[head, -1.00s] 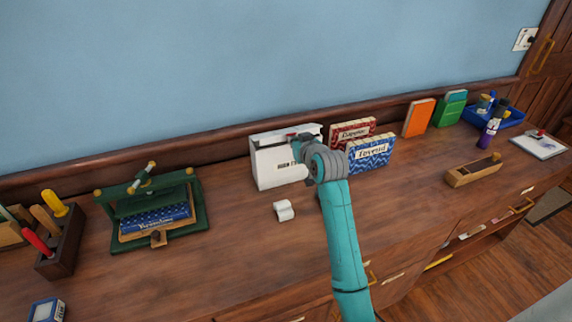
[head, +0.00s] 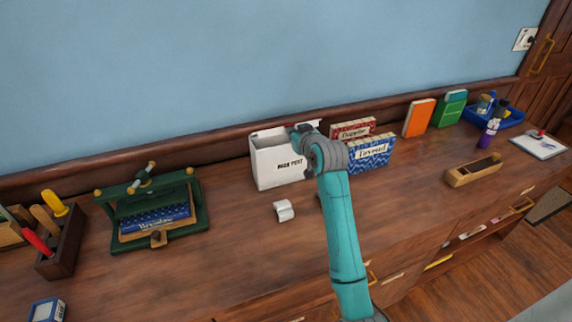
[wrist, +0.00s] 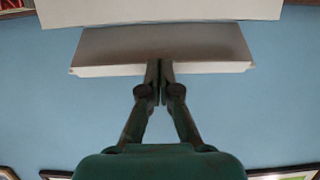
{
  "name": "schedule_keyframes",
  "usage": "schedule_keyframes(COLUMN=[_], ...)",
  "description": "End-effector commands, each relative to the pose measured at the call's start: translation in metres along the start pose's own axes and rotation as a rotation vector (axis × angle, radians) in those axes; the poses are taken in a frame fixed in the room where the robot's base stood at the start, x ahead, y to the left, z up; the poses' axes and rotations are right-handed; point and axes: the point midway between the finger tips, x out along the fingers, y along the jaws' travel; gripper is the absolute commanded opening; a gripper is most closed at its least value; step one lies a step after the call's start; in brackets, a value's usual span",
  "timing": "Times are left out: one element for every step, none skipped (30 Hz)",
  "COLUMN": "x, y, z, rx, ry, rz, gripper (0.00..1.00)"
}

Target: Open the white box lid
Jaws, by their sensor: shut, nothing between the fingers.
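The white box (head: 277,168) stands upright on the wooden desktop against the wall, with printed text on its front. Its grey interior shows at the top left, so its top looks at least partly open in the head view. The lid (wrist: 110,50) shows in the wrist view as a pale slab with a bright edge, below the white box panel (wrist: 150,10). My gripper (wrist: 160,65) is shut and empty. Its fingertips overlap the lid's bright edge; I cannot tell if they touch it. In the head view my arm hides the box's right side and the fingertips.
A red book box (head: 352,130) and a blue book box (head: 371,154) stand close to the right. A small white curled piece (head: 284,211) lies in front. A green press (head: 150,212) stands at left. The desktop between press and white box is clear.

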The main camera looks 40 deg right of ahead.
Motion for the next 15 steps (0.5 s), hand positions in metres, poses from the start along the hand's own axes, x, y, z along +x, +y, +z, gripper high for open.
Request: schedule_keyframes(x=[0.0001, 0.0001, 0.0001, 0.0001, 0.0001, 0.0002, 0.0003, 0.0004, 0.0008, 0.0011, 0.0016, 0.0022, 0.0028, 0.0034, 0.0042], y=[-0.0001, -0.0001, -0.0001, -0.0001, -0.0001, -0.0001, -0.0001, 0.0000, 0.0000, 0.0000, 0.0000, 0.0000, 0.0000, 0.0000, -0.0001], z=[0.0003, 0.0003, 0.0004, 0.0004, 0.0004, 0.0002, -0.0001, -0.0007, -0.0016, -0.0026, -0.0037, -0.0053, -0.0066, -0.0079, -0.0096], rx=[0.000, 0.000, 0.000, 0.000, 0.000, 0.000, 0.000, 0.000, 0.000, 0.000, 0.000, 0.000, 0.000, 0.000, 0.000], ry=[-0.001, -0.001, -0.001, -0.001, -0.001, -0.001, 0.000, 0.000, 0.000, 0.000, 0.000, 0.001, 0.000, 0.000, 0.000], rz=[0.000, 0.000, 0.000, 0.000, 0.000, 0.000, 0.000, 0.000, 0.000, 0.000, 0.000, 0.000, 0.000, 0.000, 0.000], gripper=[0.00, 0.00, 0.00, 0.00, 0.00, 0.00, 0.00, 0.00, 0.00, 0.00, 0.00, 0.00, 0.00, 0.00, 0.00])
